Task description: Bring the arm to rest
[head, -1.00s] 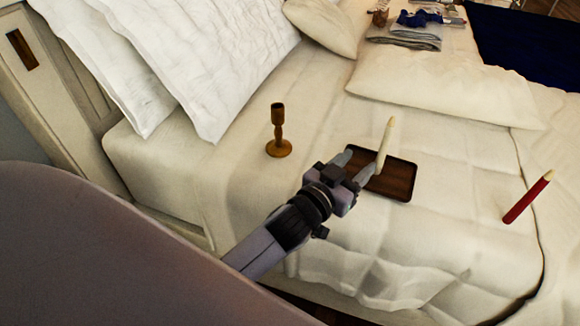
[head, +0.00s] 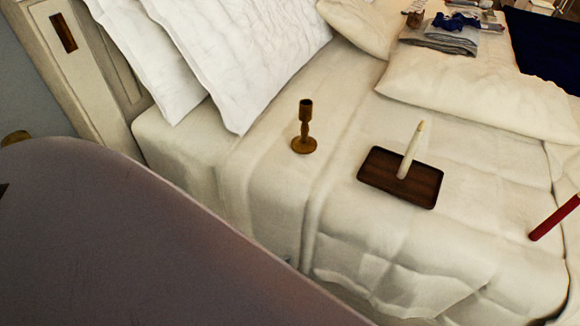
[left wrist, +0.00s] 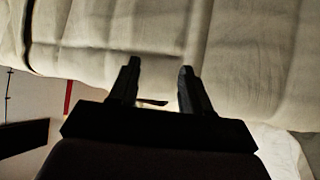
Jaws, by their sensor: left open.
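My left gripper (left wrist: 159,76) shows in the left wrist view, with its two fingers apart and nothing seen held between them. In the head view it is out of sight. A cream candle (head: 411,150) stands on the dark wooden tray (head: 430,189) on the bed. A wooden candlestick (head: 304,129) stands upright and empty to the left of the tray. A red candle (head: 556,217) is at the right edge of the head view, partly cut off. My right gripper is not in view.
White pillows (head: 235,60) lie at the headboard (head: 80,75). A cream cushion (head: 480,98) lies behind the tray. Folded grey cloth (head: 440,38) lies at the back. The bed cover around the candlestick and in front of the tray is clear.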

